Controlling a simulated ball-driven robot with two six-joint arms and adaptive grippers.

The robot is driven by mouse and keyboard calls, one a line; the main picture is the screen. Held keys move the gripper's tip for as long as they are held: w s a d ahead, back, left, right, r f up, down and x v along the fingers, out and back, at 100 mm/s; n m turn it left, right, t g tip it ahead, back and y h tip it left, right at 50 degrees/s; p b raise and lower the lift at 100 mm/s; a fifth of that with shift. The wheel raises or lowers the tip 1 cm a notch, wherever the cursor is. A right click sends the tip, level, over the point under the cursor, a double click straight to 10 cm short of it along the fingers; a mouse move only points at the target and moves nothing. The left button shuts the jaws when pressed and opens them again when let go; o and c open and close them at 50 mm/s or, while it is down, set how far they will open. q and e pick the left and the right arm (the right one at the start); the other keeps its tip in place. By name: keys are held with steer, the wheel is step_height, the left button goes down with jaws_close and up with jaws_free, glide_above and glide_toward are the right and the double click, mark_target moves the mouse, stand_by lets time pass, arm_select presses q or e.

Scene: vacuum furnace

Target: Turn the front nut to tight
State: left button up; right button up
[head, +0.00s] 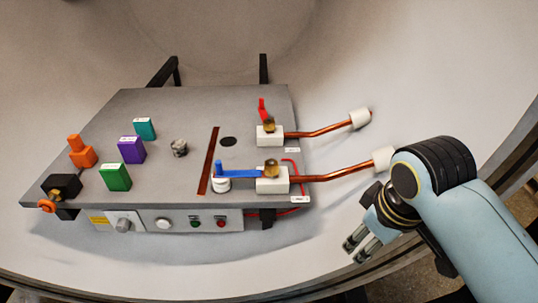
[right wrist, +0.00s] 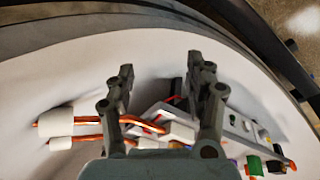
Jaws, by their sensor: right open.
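The front nut (head: 271,169) is a small brass-coloured piece on top of a white block (head: 272,186) at the right front of the grey bench plate (head: 175,105). A flat blue bar (head: 240,174) runs left from the front nut to a white round post (head: 222,185). A second brass nut (head: 269,125) with a red piece (head: 262,108) sits on the rear white block (head: 266,139). My right gripper (head: 357,244) is open and empty, right of and nearer than the front block, apart from it. In the right wrist view the open fingers (right wrist: 160,75) frame part of the bench edge. My left gripper is not in view.
Two copper rods (head: 340,177) with white ends extend right from the blocks, close to my right arm. Coloured blocks, including a green one (head: 115,178), stand on the plate's left. A front panel (head: 170,220) has knobs and buttons. The pale curved chamber wall surrounds everything.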

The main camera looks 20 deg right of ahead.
steer(key=w+a+r+n+g, duration=0.1)
steer(key=w+a+r+n, duration=0.15)
steer(key=w, duration=0.45)
steer(key=w+a+r+n, duration=0.2)
steer(key=w+a+n, duration=0.1)
steer(key=w, duration=0.4)
step_height(320, 180, up, 7)
steer(key=n+g, duration=0.1)
steer(key=n, duration=0.5)
glide_above(269, 162)
steer(key=shift+m+y, duration=0.25)
steer(key=shift+y, duration=0.15)
step_height(269, 162, down, 10)
steer(key=shift+s+f, duration=0.1)
steer(key=shift+f, duration=0.15)
jaws_close()
